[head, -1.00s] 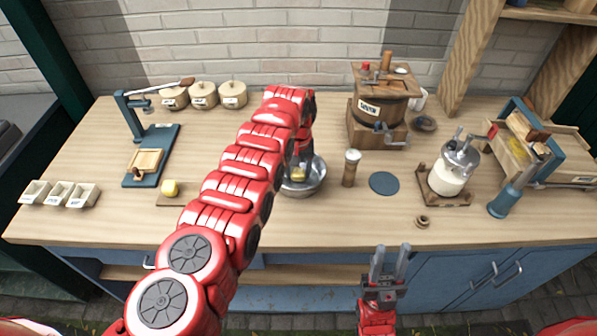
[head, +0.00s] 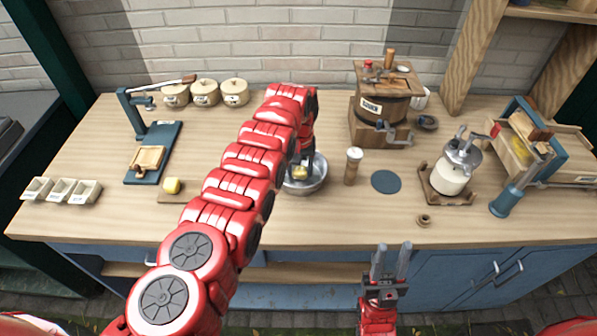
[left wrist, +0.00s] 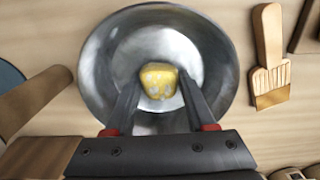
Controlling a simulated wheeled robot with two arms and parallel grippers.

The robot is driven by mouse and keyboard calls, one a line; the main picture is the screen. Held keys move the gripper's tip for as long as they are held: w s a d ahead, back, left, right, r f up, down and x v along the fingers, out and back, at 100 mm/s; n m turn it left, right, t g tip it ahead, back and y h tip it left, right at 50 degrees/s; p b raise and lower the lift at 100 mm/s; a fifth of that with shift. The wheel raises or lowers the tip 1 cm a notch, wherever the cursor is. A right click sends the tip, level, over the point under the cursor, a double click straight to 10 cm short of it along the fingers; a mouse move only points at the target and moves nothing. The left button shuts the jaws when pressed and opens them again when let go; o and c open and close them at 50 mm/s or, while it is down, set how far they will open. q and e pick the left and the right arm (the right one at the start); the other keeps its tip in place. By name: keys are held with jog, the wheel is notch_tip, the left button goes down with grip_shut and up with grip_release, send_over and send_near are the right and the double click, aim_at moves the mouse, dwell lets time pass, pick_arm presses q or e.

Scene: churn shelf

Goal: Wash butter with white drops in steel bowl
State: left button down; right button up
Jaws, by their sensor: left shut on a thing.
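The steel bowl (head: 319,183) stands on the worktop, partly behind my left arm. It also shows in the left wrist view (left wrist: 103,62). A yellow lump of butter (left wrist: 159,76) with white drops on it is in the bowl; its top shows in the head view (head: 300,172). My left gripper (left wrist: 158,82) reaches down into the bowl and is shut on the butter, one finger on each side. My right gripper (head: 391,256) is open and empty, in front of the worktop's front edge.
A wooden pepper-mill-like cylinder (head: 353,166) and a blue disc (head: 386,181) are right of the bowl. A wooden churn (head: 379,105) stands behind. Another butter piece (head: 171,185) lies left. The front worktop is mostly clear.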

aim_at(298, 169)
pick_arm(q)
jog(key=shift+d, duration=0.1)
dwell(0.3)
jog(key=shift+r, duration=0.1)
jog(key=shift+p, duration=0.3)
jog(key=shift+a, duration=0.3)
jog(key=shift+p, duration=0.3)
notch_tip(298, 169, up, 5)
jog(key=p, duration=0.4)
jog(key=shift+r+p, duration=0.5)
jog(key=shift+r, duration=0.65)
